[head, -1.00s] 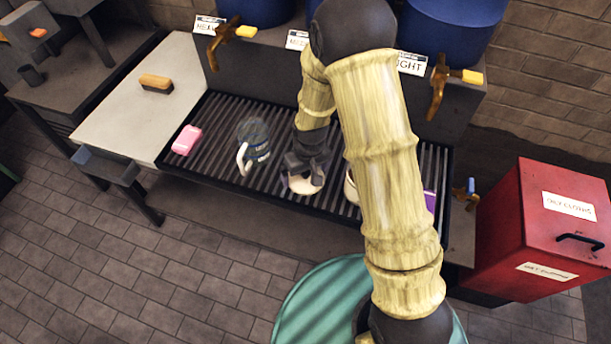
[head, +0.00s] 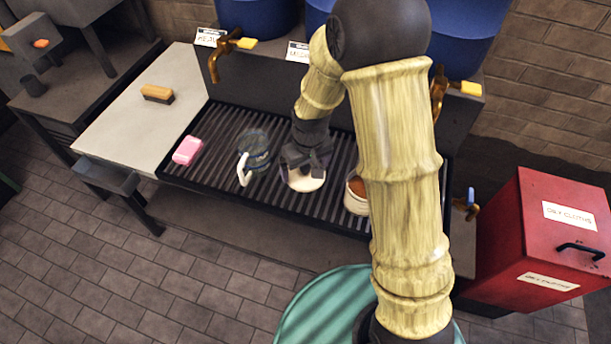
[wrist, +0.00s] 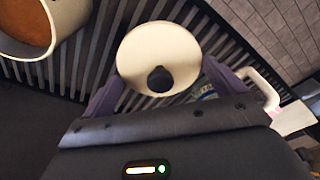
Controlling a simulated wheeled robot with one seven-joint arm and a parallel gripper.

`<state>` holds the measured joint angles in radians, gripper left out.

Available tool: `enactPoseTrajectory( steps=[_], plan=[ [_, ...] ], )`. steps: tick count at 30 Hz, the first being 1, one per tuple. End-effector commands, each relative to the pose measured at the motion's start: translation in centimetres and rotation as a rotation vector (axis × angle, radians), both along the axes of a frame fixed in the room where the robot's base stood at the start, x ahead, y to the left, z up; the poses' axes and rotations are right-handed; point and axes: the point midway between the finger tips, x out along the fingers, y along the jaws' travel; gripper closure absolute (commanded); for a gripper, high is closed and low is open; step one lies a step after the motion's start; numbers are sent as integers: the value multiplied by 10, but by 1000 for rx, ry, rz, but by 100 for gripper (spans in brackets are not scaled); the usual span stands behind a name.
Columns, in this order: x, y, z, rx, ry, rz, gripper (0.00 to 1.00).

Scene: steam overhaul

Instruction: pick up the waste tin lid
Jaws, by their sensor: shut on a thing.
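The waste tin lid (head: 306,182) is a round cream disc with a black knob, over the slatted drain rack in the head view. In the wrist view the lid (wrist: 150,42) lies between my fingers, with its knob toward me. My gripper (head: 304,162) points down and is shut on the lid; its purple-grey fingers (wrist: 165,88) show on either side in the wrist view. The exact finger contact is hidden. The open cream tin (head: 355,197) with brown contents stands right of the lid, partly behind my arm; it also shows in the wrist view (wrist: 72,22).
A clear mug (head: 256,150) with a white handle stands close left of my gripper on the rack (head: 218,128). Pink soap (head: 187,150) lies further left, and a brush (head: 157,94) on the pale counter. Brass taps stand behind. A red bin (head: 500,235) is at the right.

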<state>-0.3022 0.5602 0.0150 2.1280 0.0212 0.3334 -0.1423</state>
Motion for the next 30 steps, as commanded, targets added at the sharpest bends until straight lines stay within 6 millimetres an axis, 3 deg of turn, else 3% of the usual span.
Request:
enactPoseTrajectory(
  steps=[3, 7, 30],
  plan=[
    [1, 0, 19, 2, -4, 0, 27],
    [0, 0, 28, 0, -1, 0, 27],
    [0, -1, 28, 0, 0, -2, 27]
  ],
)
